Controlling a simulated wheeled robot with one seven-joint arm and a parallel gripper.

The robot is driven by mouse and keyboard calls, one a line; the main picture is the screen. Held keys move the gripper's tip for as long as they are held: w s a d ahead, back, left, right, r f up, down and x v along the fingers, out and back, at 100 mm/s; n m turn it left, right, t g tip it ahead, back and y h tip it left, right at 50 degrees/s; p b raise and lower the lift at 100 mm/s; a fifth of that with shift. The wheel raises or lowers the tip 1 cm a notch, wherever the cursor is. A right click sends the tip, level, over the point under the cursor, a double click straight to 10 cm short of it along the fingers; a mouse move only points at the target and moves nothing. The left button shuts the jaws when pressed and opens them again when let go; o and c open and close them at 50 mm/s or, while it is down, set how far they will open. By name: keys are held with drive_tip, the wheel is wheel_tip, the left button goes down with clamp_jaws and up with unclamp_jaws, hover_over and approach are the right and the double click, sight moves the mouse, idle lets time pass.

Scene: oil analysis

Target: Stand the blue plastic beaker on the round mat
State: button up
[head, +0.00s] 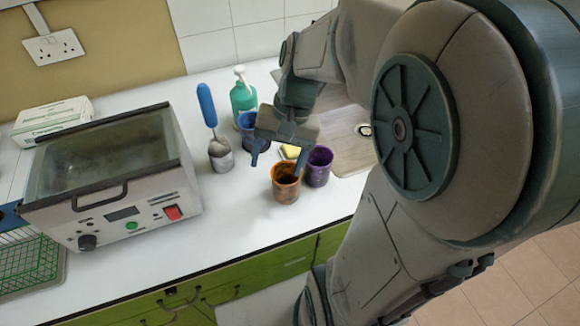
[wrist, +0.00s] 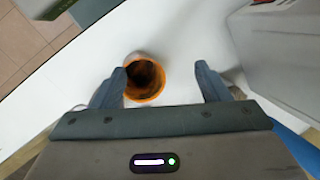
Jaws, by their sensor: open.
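The blue plastic beaker (head: 247,127) stands on the white counter in the head view, in front of the green pump bottle and partly hidden by my gripper. My gripper (head: 276,170) is open and empty, fingers pointing down, to the right and front of the blue beaker. One finger overlaps the mouth of an orange beaker (head: 286,190); I cannot tell whether it touches. In the wrist view the orange beaker (wrist: 146,88) appears beside the left finger of my gripper (wrist: 161,73). I cannot make out the round mat in either view.
A purple beaker (head: 319,167) stands right of the orange one, with a yellow item (head: 291,151) behind. A grey pot (head: 221,155) with a blue-handled tool, a green pump bottle (head: 243,98) and a metal heater box (head: 115,185) stand left.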

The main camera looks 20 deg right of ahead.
drive_tip(key=shift+s+d+r+n+t+h, duration=0.15)
drive_tip(key=shift+s+r+n+t+h, duration=0.1)
drive_tip(key=shift+s+n+t+h, duration=0.45)
drive_tip(key=shift+s+d+r+n+t+h, duration=0.1)
drive_tip(key=shift+s+r+n+t+h, duration=0.2)
drive_tip(key=shift+s+n+t, duration=0.45)
drive_tip(key=shift+s+d+r+n+t+h, duration=0.2)
drive_tip(key=shift+s+n+t+h, duration=0.35)
drive_tip(key=shift+s+n, duration=0.45)
